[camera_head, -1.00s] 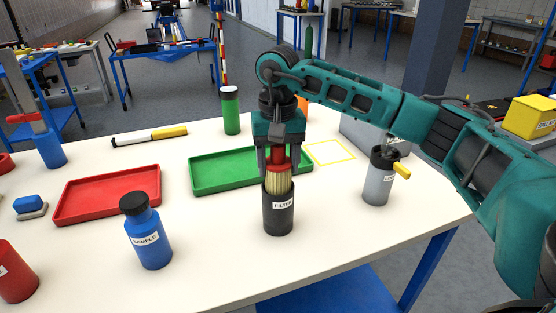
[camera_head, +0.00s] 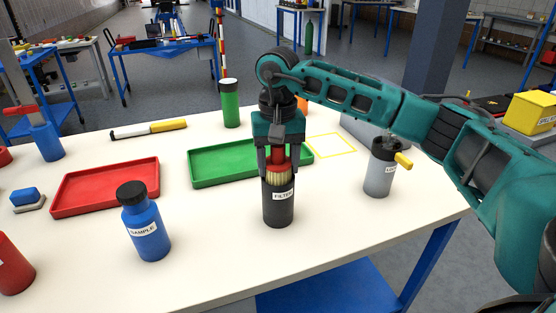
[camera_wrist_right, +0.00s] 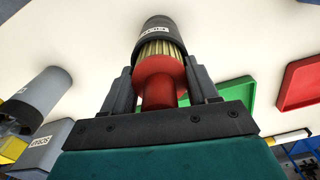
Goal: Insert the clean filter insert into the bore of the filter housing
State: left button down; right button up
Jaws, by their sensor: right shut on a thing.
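The filter housing (camera_head: 278,208) is a dark cylinder labelled "FILTER", standing upright on the white table. The filter insert (camera_head: 278,177) has a red cap and cream pleats, and its lower part is inside the housing's bore. A band of pleats shows above the rim. My right gripper (camera_head: 277,162) is above the housing, pointing down and shut on the insert's red top. In the right wrist view the insert's red cap (camera_wrist_right: 158,78) is between the fingers, with pleats entering the housing (camera_wrist_right: 158,32). The bottom of the insert is hidden. My left gripper is not in view.
A green tray (camera_head: 200,180) lies behind the housing and a red tray (camera_head: 100,208) to the left. A blue sample bottle (camera_head: 146,235) stands front left. A grey canister (camera_head: 380,178) with a yellow handle stands right. Bare table surrounds the housing.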

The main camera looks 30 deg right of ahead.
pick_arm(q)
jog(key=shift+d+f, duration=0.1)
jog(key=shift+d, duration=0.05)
pick_arm(e)
jog(key=shift+f, duration=0.4)
jog(key=o, duration=1.1)
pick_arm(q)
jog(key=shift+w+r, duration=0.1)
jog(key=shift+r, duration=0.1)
pick_arm(e)
jog(key=shift+o, duration=0.2)
jog(key=shift+r, duration=0.1)
notch_tip(320, 180, up, 12)
jog(key=shift+f+p, duration=0.15)
jog(key=shift+p, duration=0.45)
jog(key=shift+r, duration=0.6)
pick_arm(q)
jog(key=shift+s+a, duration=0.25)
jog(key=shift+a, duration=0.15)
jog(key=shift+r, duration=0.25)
pick_arm(e)
jog(key=shift+f, duration=0.1)
